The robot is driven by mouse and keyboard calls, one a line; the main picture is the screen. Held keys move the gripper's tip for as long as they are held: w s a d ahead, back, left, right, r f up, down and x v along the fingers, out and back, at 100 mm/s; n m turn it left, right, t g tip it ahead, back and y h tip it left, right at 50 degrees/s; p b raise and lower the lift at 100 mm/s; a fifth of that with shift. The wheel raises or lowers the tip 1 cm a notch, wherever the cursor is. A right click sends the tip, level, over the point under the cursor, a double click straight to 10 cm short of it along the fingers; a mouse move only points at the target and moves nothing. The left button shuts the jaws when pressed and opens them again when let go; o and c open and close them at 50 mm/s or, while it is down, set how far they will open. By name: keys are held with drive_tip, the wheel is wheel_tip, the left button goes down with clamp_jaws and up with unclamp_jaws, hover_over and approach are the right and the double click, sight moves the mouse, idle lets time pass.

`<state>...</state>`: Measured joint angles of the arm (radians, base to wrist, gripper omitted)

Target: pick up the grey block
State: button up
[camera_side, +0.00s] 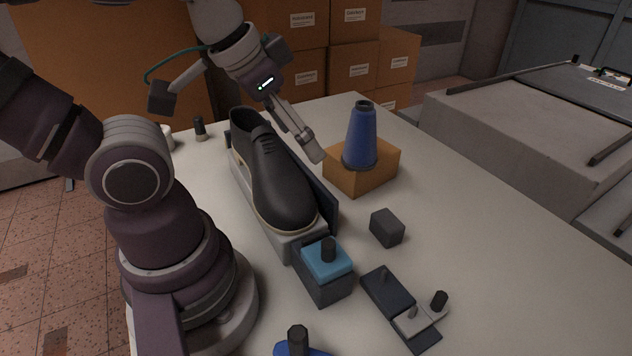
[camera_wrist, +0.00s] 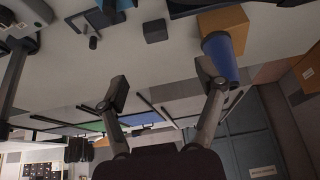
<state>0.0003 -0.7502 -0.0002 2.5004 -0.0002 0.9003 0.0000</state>
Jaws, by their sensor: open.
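The grey block (camera_side: 387,227) is a small dark cube on the pale table, right of the shoe and in front of the orange box. In the wrist view the grey block (camera_wrist: 155,30) shows near the top, beyond and roughly between the fingertips. My gripper (camera_side: 310,148) is above the table beside the black shoe, well apart from the block and up to its left in the side view. In the wrist view my gripper (camera_wrist: 161,82) has its two fingers spread wide, with nothing between them.
A black shoe (camera_side: 270,175) sits on a light stand. A blue cone (camera_side: 361,135) stands on an orange box (camera_side: 380,172). A blue-topped block (camera_side: 325,275) and a dark plate with a knob (camera_side: 385,290) lie in front. The table right of the block is clear.

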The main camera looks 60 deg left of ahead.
drive_tip(key=m+g, duration=0.6)
drive_tip(key=m, duration=1.2)
hover_over(387, 217)
wheel_tip(387, 217, down, 9)
drive_tip(key=shift+m, duration=0.3)
wheel_tip(387, 217, down, 11)
drive_tip(key=shift+r, duration=0.1)
drive_tip(key=shift+c, duration=0.3)
drive_tip(key=shift+r, duration=0.1)
drive_tip(key=c, duration=1.2)
